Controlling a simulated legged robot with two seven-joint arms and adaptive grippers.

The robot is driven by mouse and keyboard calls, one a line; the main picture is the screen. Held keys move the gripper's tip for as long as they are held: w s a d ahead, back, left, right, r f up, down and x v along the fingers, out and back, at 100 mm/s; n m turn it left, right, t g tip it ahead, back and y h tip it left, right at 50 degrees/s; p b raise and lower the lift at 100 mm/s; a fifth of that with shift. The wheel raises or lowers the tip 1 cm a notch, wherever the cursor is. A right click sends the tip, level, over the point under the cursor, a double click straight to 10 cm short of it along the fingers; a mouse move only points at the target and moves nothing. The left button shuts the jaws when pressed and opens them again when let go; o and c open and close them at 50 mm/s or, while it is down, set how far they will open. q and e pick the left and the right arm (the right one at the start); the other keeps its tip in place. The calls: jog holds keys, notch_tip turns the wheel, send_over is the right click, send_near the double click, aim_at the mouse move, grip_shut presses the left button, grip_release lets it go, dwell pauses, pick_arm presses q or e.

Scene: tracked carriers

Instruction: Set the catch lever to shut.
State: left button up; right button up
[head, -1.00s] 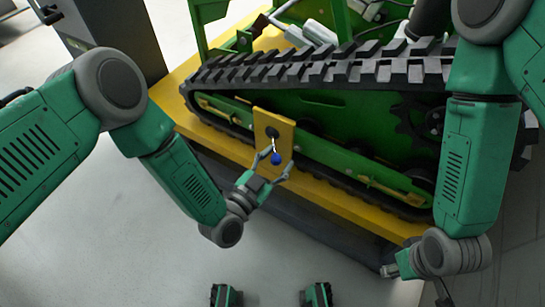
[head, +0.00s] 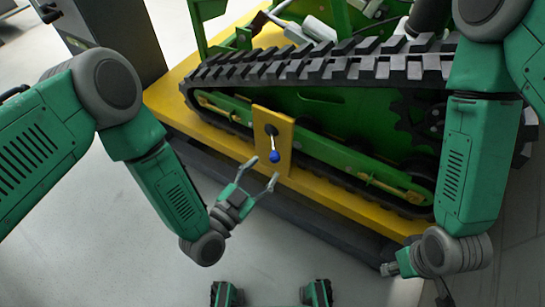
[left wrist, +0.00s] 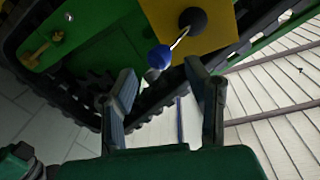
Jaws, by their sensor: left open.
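The catch lever is a thin metal rod with a blue ball knob (head: 274,156), on a black pivot (head: 271,130) set in a yellow plate (head: 284,139) on the tracked carrier's side. In the head view the knob hangs below the pivot. In the left wrist view the knob (left wrist: 159,57) is beyond the fingertips, roughly between their lines. My left gripper (head: 262,171) is open and empty, just below and left of the knob, apart from it. My right arm is at the right; its gripper (head: 390,269) is only partly seen, and its fingers cannot be made out.
The carrier's black track (head: 330,68) and green side frame (head: 340,149) surround the plate. A yellow platform edge (head: 360,213) runs below the track. Grey floor (head: 130,240) is clear at the lower left. A dark cabinet (head: 120,35) stands at the upper left.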

pick_arm(q)
jog(key=v, duration=0.6)
jog(key=shift+s+a, duration=0.15)
jog(key=shift+a, duration=0.05)
jog(key=s+a+f+n+g+y+p, duration=0.2)
jog(key=s+a+g+y, duration=0.1)
jog(key=a+g, duration=0.15)
jog(key=s+a+f+n+g+y+p, duration=0.2)
jog(key=a+g+y, duration=0.1)
jog(key=a, duration=0.3)
jog(key=s+a+r+n+g+y, duration=0.1)
jog(key=s+a+n+g+y, duration=0.1)
jog(key=s+a, duration=0.4)
jog(key=s+a+r+n+g+y+p, duration=0.1)
jog(key=s+a+r+n+g+y, duration=0.1)
jog(key=s+a+n+g, duration=0.1)
jog(key=s+a+g, duration=0.1)
jog(key=s+a, duration=0.1)
jog(key=a, duration=0.1)
jog(key=shift+s+n+y, duration=0.3)
jog(key=shift+s, duration=0.1)
jog(key=shift+w+g, duration=0.1)
jog(key=shift+g, duration=0.15)
